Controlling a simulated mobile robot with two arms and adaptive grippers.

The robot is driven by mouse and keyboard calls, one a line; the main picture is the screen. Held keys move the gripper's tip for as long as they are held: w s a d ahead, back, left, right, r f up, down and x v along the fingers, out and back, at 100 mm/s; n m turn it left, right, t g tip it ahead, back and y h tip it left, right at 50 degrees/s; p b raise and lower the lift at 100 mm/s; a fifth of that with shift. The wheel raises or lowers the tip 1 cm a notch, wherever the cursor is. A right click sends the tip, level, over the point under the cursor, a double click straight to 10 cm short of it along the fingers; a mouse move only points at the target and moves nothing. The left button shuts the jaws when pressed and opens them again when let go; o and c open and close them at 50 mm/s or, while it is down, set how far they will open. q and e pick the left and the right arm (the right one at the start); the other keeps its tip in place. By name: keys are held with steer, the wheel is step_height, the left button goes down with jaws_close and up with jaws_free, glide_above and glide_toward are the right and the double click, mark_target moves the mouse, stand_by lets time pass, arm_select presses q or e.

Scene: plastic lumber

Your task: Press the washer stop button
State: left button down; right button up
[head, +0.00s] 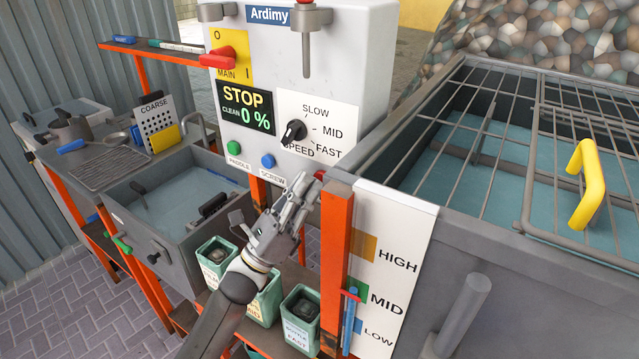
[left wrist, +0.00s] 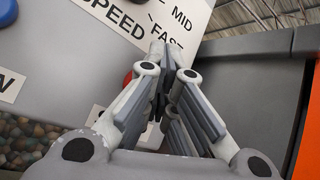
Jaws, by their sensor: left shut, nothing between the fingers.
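The control panel (head: 350,60) stands upright in the middle of the head view, with a STOP / CLEAN 0 % display (head: 244,107). A small red button (head: 320,175) sits at its lower right edge, by the top of an orange post. A bit of red (left wrist: 127,78) shows beside a finger in the left wrist view; I cannot tell if it is this button. My left gripper (head: 303,186) is shut and empty, fingertips just left of the red button. I cannot tell whether they touch it. In the left wrist view the closed fingers (left wrist: 166,62) point toward the panel's SPEED lettering.
Left of the red button are a blue SCREW button (head: 268,160) and a green PADDLE button (head: 233,147). A black speed knob (head: 293,131) and red main switch (head: 217,59) sit above. A wire-covered tank (head: 490,150) stands right; green bins (head: 299,318) stand below.

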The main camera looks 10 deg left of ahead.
arm_select(q)
steer(key=shift+s, duration=0.1)
steer(key=shift+s+a, duration=0.3)
steer(key=shift+s, duration=0.45)
steer(key=shift+f, duration=0.1)
steer(key=s, duration=0.1)
steer(key=s+a, duration=0.1)
steer(key=s, duration=0.2)
steer(key=shift+s+a, duration=0.35)
